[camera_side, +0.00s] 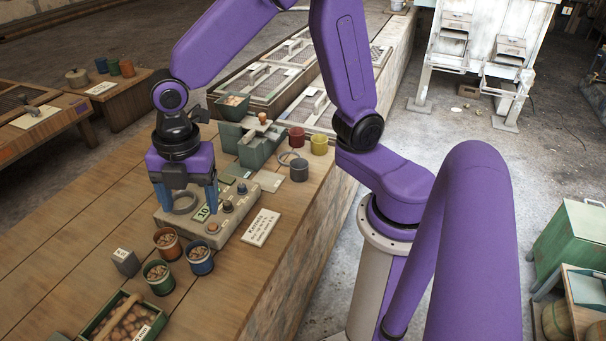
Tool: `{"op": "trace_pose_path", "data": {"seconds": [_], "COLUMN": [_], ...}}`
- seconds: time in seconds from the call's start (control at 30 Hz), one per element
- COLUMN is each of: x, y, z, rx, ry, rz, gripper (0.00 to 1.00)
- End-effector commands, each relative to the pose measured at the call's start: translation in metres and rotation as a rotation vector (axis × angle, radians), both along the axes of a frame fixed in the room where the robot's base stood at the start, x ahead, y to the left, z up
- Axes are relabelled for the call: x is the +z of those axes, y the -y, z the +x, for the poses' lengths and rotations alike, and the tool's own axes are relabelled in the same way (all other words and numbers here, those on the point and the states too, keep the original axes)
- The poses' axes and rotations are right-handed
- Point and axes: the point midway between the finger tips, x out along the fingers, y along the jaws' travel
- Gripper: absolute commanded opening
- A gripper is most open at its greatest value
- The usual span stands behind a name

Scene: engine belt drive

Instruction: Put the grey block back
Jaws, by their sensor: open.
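A small grey block (126,263) with a pale label on top sits on the wooden bench, left of the several small cups. My gripper (187,207) points down over the left part of a grey device (230,222). Its two blue fingers are apart, on either side of a grey ring (184,202) on that device. I see nothing held between them. The gripper is up and right of the grey block, clear of it. Whether the fingertips touch the device is hard to tell.
A green tray (124,318) of brown round things lies in front. A white card (261,227) lies right of the device. The bench is bare at left.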

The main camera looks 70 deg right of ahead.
Motion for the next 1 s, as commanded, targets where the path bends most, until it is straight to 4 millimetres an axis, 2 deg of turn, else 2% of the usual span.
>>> {"op": "trace_pose_path", "data": {"seconds": [0.03,0.2,0.3,0.43,0.63,1.0], "x": [0.006,0.016,0.018,0.016,0.013,0.013], "y": [0.011,0.048,0.072,0.098,0.119,0.121], "z": [-0.021,-0.085,-0.118,-0.151,-0.175,-0.177], "rx": [-0.082,-0.38,-0.548,-0.725,-0.869,-0.886], "ry": [-0.005,-0.032,-0.046,-0.06,-0.07,-0.071], "rz": [0.008,0.025,0.029,0.033,0.032,0.03], "gripper": [0.74,0.74,0.74,0.74,0.74,0.74]}}
